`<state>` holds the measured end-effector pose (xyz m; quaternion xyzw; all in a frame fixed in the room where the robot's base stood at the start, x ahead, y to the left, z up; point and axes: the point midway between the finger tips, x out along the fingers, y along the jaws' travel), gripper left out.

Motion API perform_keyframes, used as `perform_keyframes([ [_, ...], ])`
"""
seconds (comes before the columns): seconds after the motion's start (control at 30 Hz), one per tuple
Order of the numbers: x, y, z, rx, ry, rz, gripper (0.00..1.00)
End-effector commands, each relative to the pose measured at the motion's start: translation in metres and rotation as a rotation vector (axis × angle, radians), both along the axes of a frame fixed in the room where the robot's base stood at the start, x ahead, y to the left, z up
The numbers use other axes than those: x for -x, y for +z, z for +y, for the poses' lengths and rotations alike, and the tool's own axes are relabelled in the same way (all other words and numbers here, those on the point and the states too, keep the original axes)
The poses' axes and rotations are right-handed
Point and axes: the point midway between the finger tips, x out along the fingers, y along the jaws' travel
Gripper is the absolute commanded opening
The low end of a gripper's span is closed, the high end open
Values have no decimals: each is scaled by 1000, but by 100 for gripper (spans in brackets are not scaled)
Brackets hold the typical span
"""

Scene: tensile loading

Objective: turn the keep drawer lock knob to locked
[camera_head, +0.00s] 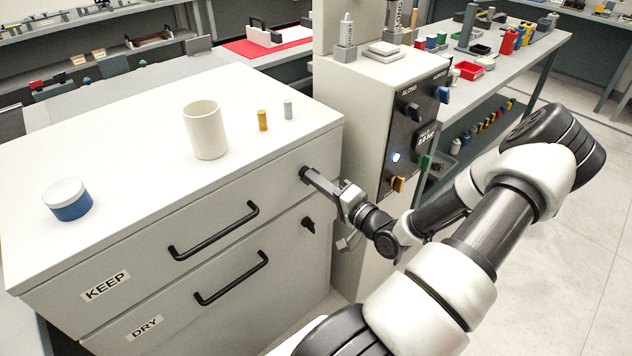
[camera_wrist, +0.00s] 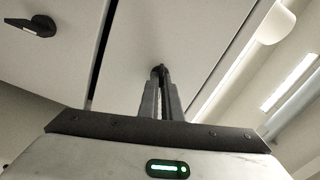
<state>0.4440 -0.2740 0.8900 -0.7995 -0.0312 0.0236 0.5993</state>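The keep drawer (camera_head: 150,275) is the upper drawer of the white cabinet and looks closed. Its lock knob (camera_head: 304,174) is a small dark knob at the drawer front's upper right, mostly covered by my fingertips. My gripper (camera_head: 313,179) reaches it from the right. In the wrist view the two narrow fingers (camera_wrist: 160,82) are close together, with the dark knob (camera_wrist: 160,69) between their tips. The knob's angle and any lock marking are hidden.
The dry drawer (camera_head: 200,318) below has its own black knob (camera_head: 308,225), also in the wrist view (camera_wrist: 28,27). Black bar handles (camera_head: 215,232) stick out from both drawers. A control panel (camera_head: 412,125) stands close right of my gripper. A white cup (camera_head: 206,132) and blue-white jar (camera_head: 68,203) stand on top.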

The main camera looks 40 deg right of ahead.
Motion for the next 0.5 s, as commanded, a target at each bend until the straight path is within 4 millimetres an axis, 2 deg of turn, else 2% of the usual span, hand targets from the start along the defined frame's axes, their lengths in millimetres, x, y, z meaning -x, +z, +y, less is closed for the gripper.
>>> perform_keyframes([
  [0.5,0,-2,0,492,2,-38,0],
])
